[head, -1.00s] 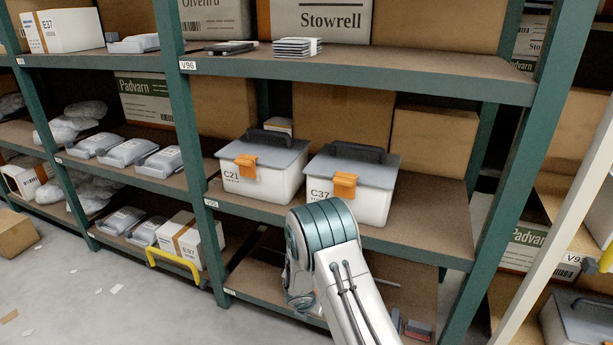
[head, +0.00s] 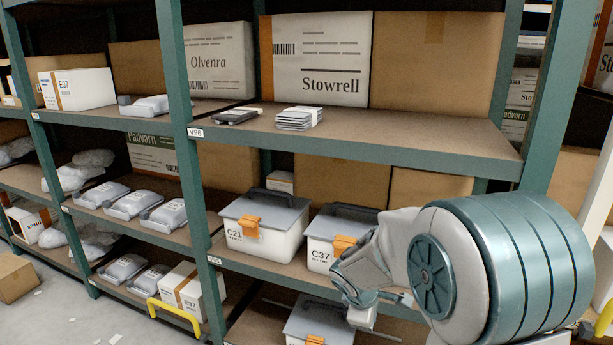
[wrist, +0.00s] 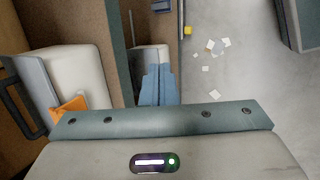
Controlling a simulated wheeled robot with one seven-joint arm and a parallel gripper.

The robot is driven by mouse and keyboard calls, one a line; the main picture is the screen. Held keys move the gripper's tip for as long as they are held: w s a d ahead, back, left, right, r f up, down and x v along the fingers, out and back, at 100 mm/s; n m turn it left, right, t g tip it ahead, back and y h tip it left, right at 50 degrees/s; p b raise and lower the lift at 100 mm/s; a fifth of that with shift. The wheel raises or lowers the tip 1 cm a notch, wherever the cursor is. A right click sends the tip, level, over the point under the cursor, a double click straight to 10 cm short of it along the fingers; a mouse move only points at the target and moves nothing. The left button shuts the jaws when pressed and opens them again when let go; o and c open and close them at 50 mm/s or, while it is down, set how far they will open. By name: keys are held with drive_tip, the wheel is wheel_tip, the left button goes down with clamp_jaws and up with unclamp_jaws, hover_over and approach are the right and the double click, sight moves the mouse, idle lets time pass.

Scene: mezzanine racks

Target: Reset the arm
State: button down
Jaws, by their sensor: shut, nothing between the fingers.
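My gripper (wrist: 158,74) is shut and empty; its blue-grey fingers are pressed together in the wrist view. In the head view my gripper (head: 362,314) hangs below my bent arm, in front of the rack's right bay. Bin C37 (head: 320,254), white with a grey lid and orange latch, stands on the middle shelf, partly hidden by my arm. Bin C21 (head: 262,240) stands to its left. A third grey-lidded bin (head: 318,322) is on the lower shelf, left of my gripper. A white bin with an orange latch (wrist: 82,72) is close left in the wrist view.
Open floor with paper scraps (wrist: 215,47) lies in front.

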drive_tip(key=s+r+m+y+p, duration=0.1)
drive_tip(key=s+r+m+p, duration=0.2)
drive_tip(key=s+r+m, duration=0.4)
drive_tip(key=s+r+m+g+y+p, duration=0.1)
drive_tip(key=s+r+m+p, duration=0.3)
drive_tip(key=s+r, duration=0.6)
drive_tip(key=s+m+y, duration=0.1)
drive_tip(key=s+m, duration=0.1)
drive_tip(key=s, duration=0.2)
drive_tip(key=shift+s+d+m+y, duration=0.15)
drive_tip(key=shift+d+m+y, duration=0.15)
drive_tip(key=shift+m, duration=0.1)
